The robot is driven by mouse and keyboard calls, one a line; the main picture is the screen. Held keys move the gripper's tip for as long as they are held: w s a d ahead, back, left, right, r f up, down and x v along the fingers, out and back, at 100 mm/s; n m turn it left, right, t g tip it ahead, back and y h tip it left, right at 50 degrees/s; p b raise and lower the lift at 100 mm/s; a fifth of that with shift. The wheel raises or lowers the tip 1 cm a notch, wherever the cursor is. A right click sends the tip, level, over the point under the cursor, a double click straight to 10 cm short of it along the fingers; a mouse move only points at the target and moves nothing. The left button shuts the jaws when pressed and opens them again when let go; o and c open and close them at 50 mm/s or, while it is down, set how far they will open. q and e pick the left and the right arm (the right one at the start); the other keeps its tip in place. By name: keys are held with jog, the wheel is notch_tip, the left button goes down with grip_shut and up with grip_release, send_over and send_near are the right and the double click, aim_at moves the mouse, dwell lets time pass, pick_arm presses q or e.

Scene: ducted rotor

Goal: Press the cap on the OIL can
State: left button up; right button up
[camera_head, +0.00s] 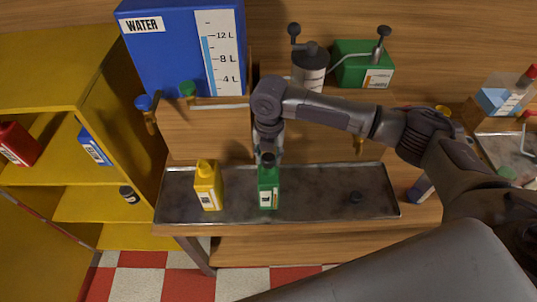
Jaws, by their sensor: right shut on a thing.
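A green can (268,190) with a small white label stands upright on the metal tray; the label is too small to read, so I cannot confirm it is the OIL can. A black cap (267,159) is at the top of its neck. My right gripper (268,153) points down from above and is shut on the black cap; its fingers are partly hidden by my wrist. I cannot tell whether the cap is fully seated. My left gripper is not in view.
A yellow can (208,187) stands left of the green can on the tray (315,209). A blue WATER tank (165,62) and a green container (350,69) stand behind. A yellow shelf (88,206) is left.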

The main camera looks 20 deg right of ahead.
jog(key=o, duration=0.8)
jog(key=o, duration=0.5)
jog(key=shift+r+p, duration=2.5)
jog(key=shift+r, duration=1.05)
